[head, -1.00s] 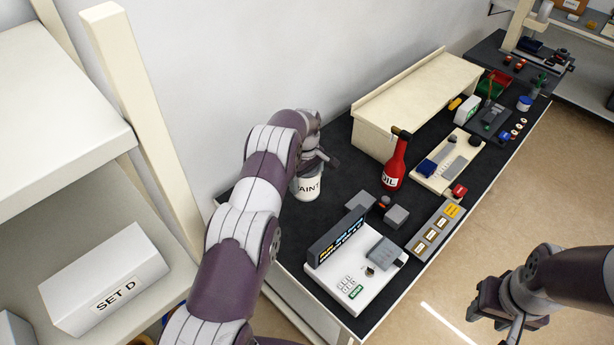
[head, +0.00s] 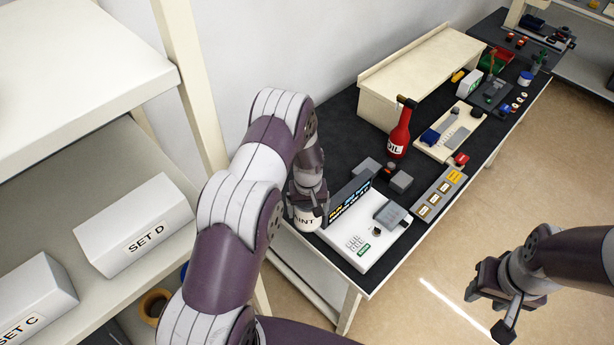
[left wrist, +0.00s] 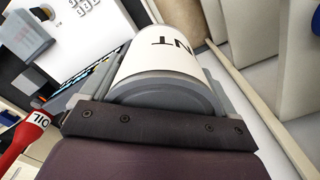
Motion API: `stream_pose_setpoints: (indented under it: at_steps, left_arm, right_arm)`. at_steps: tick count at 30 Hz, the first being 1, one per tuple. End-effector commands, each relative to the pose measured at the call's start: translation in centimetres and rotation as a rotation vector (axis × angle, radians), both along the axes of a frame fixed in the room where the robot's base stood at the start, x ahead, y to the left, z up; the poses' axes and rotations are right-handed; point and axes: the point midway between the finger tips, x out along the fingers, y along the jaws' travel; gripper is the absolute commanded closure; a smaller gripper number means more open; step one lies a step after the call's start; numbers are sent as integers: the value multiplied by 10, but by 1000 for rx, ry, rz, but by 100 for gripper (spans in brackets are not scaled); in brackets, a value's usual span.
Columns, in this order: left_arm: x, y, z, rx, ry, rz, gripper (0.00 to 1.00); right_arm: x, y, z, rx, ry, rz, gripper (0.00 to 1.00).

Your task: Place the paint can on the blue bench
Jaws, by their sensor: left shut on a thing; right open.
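The white paint can (head: 306,221) with black lettering is held by my left gripper (head: 308,200), near the left end of the black-topped bench (head: 335,122). In the left wrist view the can (left wrist: 165,55) fills the space between the fingers, its grey rim toward the palm. From the head view I cannot tell how high it is above the bench or floor; my arm hides part of it. My right gripper (head: 492,306) is open and empty over the floor at the lower right. No clearly blue bench shows.
A white panel with a display board (head: 362,238) stands close to the can's right. A red oil bottle (head: 399,135) and a cream riser (head: 420,75) are farther back. A shelf with a SET D box (head: 135,225) is at left. Floor (head: 510,205) is clear at right.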

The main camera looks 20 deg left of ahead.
Motion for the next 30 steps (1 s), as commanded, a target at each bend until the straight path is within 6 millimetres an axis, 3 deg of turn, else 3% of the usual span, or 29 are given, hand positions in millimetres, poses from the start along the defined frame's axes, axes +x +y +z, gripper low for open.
stream_pose_setpoints:
  at_steps: [6,13,25,27,30]
  left_arm:
    - [-50,-24,-24,0,2,-272,63]
    - [-87,-41,-43,0,2,-481,63]
    - [-87,-42,-44,1,-1,-490,63]
    - [-88,-42,-80,0,0,-490,63]
    - [-88,-42,-110,0,0,-490,63]
  right_arm:
    - [0,0,0,0,0,0,57]
    - [0,0,0,0,0,0,57]
    - [0,0,0,0,0,0,57]
    - [0,0,-36,0,-1,0,57]
    - [0,0,-67,0,1,0,57]
